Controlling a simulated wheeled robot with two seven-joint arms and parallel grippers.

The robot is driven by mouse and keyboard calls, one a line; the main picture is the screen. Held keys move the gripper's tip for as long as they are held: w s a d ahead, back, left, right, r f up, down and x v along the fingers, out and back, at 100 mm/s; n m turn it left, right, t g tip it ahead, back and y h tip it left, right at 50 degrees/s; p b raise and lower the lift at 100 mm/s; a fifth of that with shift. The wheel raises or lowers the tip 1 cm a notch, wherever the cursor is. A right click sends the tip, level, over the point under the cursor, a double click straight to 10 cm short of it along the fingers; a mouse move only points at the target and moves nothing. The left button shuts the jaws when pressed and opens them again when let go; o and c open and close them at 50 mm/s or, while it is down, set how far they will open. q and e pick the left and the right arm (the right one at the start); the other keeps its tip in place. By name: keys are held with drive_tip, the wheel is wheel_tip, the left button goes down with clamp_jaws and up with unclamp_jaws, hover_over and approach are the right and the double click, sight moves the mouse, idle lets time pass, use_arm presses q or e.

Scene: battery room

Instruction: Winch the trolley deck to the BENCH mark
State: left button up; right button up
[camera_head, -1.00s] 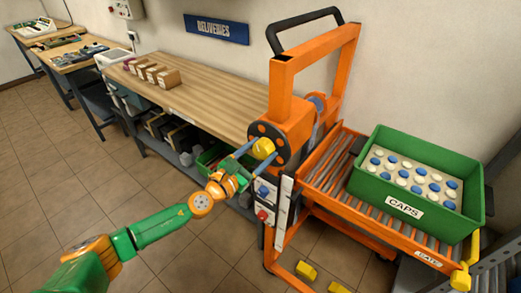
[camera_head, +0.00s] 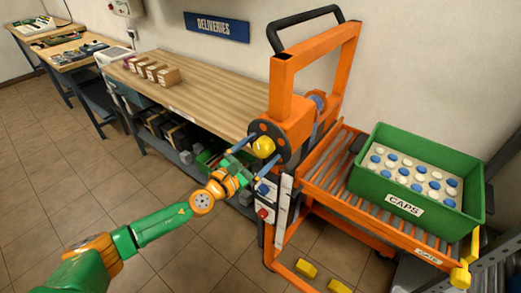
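The orange trolley (camera_head: 282,82) stands at the right end of the bench (camera_head: 190,84). Its roller deck (camera_head: 325,175) carries a green crate marked CAPS (camera_head: 362,182). A black winch disc with holes (camera_head: 283,140) sits on the trolley's side facing me, with a yellow knob (camera_head: 263,147) in front. My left gripper (camera_head: 257,152) is at the knob, its blue fingers spread on either side of it. Contact cannot be made out. A white strip (camera_head: 284,205) stands upright below the winch; its marks are too small to read. My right gripper is not in view.
Small brown boxes (camera_head: 167,77) stand on the bench. A panel with blue and red buttons (camera_head: 264,200) is under the winch. Yellow blocks (camera_head: 307,269) are low at the trolley's foot. Open tiled floor (camera_head: 110,185) lies to the left.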

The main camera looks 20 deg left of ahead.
use_arm(q)
drive_tip(key=b+v, duration=0.1)
drive_tip(key=v, duration=0.6)
